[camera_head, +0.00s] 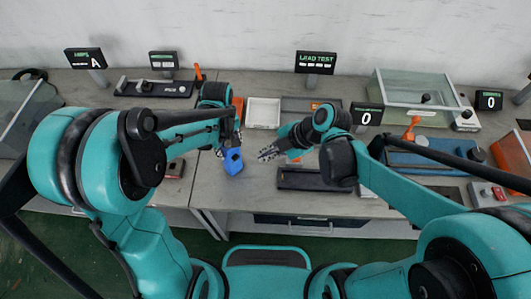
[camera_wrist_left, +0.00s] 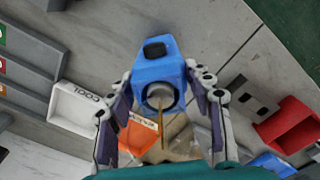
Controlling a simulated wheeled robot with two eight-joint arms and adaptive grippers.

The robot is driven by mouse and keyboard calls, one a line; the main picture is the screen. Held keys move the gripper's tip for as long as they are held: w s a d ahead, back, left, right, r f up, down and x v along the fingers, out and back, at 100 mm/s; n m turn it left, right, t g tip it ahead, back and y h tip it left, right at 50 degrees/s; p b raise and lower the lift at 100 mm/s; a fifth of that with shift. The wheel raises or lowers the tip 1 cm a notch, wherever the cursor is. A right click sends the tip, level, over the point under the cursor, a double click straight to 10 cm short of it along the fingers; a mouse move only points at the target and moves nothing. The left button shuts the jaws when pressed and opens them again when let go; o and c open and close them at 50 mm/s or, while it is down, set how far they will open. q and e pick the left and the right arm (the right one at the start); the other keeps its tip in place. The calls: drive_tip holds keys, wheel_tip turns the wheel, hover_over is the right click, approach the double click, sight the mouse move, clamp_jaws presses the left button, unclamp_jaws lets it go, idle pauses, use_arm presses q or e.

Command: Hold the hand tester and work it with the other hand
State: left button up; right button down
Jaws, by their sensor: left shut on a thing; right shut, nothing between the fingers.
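The blue hand tester (camera_head: 233,162) is in my left gripper (camera_head: 227,146), near the middle of the bench in the head view. In the left wrist view the tester (camera_wrist_left: 155,70) sits between the two fingers of my left gripper (camera_wrist_left: 160,88), which press on its sides. It has a black button on one face and a dark round opening with a thin tan rod in front of it. My right gripper (camera_head: 268,153) is shut and empty. It is just right of the tester, apart from it, with its fingers pointing left.
A white tray (camera_head: 263,104) stands behind the grippers. A dark tray (camera_head: 300,181) lies near the front edge, below my right forearm. A LEAD TEST sign (camera_head: 315,58) stands at the back. A clear-lidded box (camera_head: 400,88) is at the right. The wrist view shows a red bin (camera_wrist_left: 297,130).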

use_arm(q)
drive_tip(key=o, duration=1.2)
drive_tip(key=shift+r, duration=0.1)
